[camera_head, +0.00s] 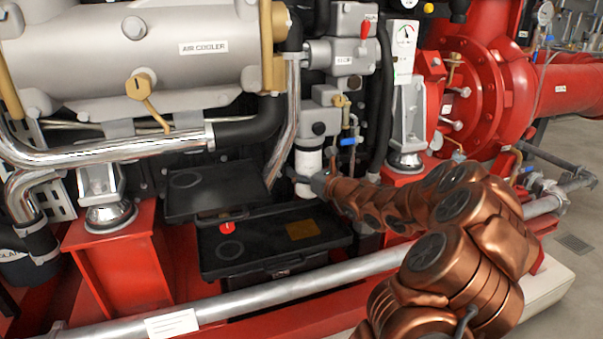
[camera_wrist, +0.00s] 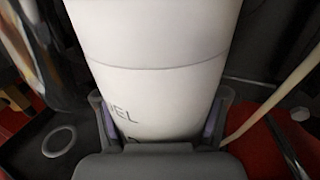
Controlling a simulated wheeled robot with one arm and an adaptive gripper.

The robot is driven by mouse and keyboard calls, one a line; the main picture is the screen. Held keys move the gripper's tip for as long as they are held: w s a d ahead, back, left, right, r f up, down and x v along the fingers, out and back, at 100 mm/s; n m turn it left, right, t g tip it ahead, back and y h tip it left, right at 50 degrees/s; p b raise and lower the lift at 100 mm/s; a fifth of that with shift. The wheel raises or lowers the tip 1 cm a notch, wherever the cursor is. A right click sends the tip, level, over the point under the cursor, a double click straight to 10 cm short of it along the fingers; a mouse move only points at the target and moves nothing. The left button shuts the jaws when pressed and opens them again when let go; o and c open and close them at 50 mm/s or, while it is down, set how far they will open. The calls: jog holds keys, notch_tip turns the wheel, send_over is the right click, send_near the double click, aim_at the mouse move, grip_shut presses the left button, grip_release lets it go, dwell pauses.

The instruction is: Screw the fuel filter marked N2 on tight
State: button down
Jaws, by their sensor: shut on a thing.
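The white fuel filter (camera_head: 307,160) stands upright under a grey filter head (camera_head: 318,122) in the head view. In the wrist view the filter (camera_wrist: 152,45) fills the middle, with a seam line and the letters "EL" partly visible. The N2 mark cannot be read. My gripper (camera_head: 308,186) is shut around the lower part of the filter. In the wrist view my gripper (camera_wrist: 165,122) has one finger on each side of the white body. Whether the filter is seated tight in the head cannot be told.
Black trays (camera_head: 275,240) sit below and left of the filter. A silver pipe (camera_head: 281,130) runs close on its left, a blue-handled valve (camera_head: 350,141) on its right. A long grey rail (camera_head: 250,296) crosses in front. A red pump flange (camera_head: 480,97) stands at right.

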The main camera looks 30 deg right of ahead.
jog(key=shift+a+f, duration=0.4)
jog(key=shift+a, duration=0.3)
jog(key=shift+c, duration=1.1)
grip_release()
jog(key=shift+a, duration=0.1)
jog(key=shift+o, duration=1.1)
jog(key=shift+r, duration=0.1)
jog(key=shift+d, duration=0.2)
jog(key=shift+d+r, duration=0.1)
jog(key=shift+d, duration=0.1)
